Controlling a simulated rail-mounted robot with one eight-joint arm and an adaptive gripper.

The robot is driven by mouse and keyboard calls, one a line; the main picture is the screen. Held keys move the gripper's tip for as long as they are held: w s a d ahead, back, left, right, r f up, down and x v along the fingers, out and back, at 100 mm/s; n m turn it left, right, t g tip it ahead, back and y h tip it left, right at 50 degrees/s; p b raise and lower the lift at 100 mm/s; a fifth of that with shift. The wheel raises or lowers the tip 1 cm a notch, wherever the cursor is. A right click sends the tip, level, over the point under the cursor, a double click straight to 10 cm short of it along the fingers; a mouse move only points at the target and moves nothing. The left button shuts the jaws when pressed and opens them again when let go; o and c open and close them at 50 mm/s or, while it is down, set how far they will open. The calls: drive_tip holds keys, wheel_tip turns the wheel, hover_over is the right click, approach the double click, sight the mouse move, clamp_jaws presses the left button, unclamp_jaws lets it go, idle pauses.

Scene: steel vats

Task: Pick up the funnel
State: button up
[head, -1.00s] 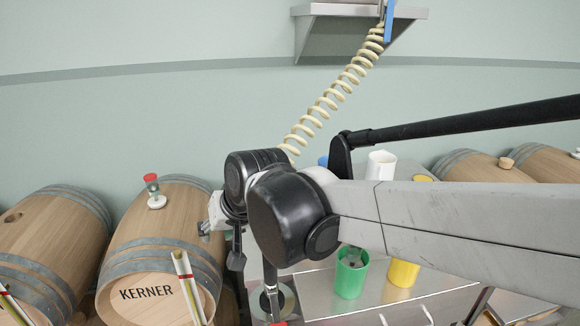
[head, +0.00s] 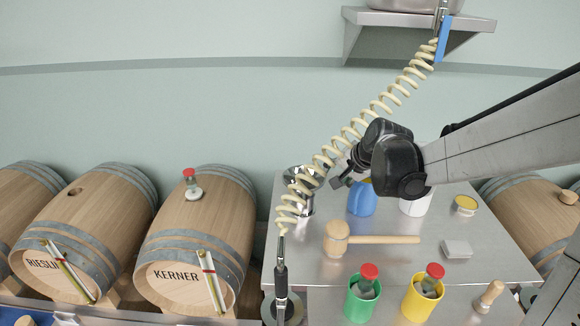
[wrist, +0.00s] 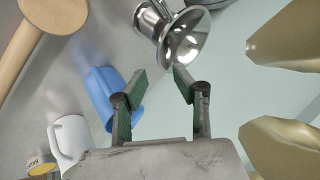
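The funnel (wrist: 187,42) is shiny metal, with its wide mouth showing at the top middle of the wrist view. It adjoins a metal cylindrical part (wrist: 148,22); I cannot tell whether that is a separate vessel. In the head view the shiny metal funnel (head: 306,178) stands at the table's back left, partly hidden by the coiled hose. My gripper (wrist: 160,80) is open and empty, its green-padded fingers pointing toward the funnel, apparently apart from it. In the head view my gripper (head: 340,182) is just right of the funnel, partly covered by my wrist.
The coiled hose (head: 384,103) hangs close to my gripper. A blue jug (head: 361,200) and white jug (head: 415,206) stand right of the funnel. A wooden mallet (head: 378,239), green cup (head: 361,302) and yellow cup (head: 418,304) are in front. Barrels (head: 205,225) stand left.

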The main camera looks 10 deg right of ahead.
sight(318, 186)
drive_tip(key=shift+p+x, duration=0.35)
drive_tip(key=shift+x, duration=5.75)
drive_tip(key=shift+d, duration=0.1)
clamp_jaws()
